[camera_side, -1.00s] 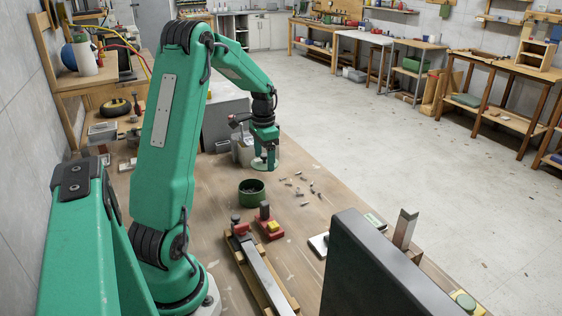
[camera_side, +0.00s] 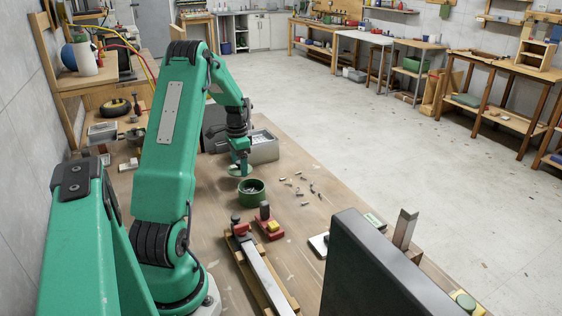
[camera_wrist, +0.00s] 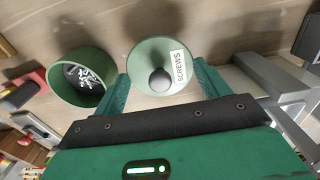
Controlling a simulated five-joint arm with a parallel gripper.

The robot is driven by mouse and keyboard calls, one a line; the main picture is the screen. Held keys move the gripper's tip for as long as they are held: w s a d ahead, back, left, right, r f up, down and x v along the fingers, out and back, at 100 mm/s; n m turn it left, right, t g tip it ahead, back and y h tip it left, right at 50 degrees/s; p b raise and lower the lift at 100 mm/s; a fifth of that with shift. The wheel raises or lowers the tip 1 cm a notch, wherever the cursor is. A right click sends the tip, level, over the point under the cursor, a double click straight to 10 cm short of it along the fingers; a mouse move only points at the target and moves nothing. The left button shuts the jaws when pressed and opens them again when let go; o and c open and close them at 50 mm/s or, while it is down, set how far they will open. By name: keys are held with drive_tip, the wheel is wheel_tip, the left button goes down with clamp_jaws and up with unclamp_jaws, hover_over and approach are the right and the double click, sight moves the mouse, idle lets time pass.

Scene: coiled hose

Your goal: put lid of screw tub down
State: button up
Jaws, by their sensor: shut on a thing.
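The lid (camera_wrist: 148,52) is a pale green disc with a dark round knob and a white "SCREWS" label. My gripper (camera_wrist: 162,82) is shut on it, with a finger on either side. In the side view, my gripper (camera_side: 240,166) points down, with the lid (camera_side: 237,173) level beneath it, just behind the tub. I cannot tell whether the lid touches the bench. The dark green screw tub (camera_side: 251,194) stands upright and uncovered on the bench. In the wrist view, the tub (camera_wrist: 74,59) is left of the lid, with screws inside.
Several loose screws (camera_side: 299,190) lie right of the tub. A grey open box (camera_side: 265,151) stands behind my gripper. A red block with a yellow top (camera_side: 271,228) and a long metal bar on wood (camera_side: 262,272) are nearer the camera. Bare bench (camera_side: 290,155) lies to the right.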

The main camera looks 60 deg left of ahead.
sight(239, 165)
drive_tip(key=shift+f, duration=0.1)
drive_tip(key=shift+f, duration=1.9)
drive_tip(key=shift+f, duration=0.15)
drive_tip(key=o, duration=1)
drive_tip(key=shift+c, duration=0.2)
wheel_tip(239, 165, up, 12)
drive_tip(key=shift+r, duration=0.2)
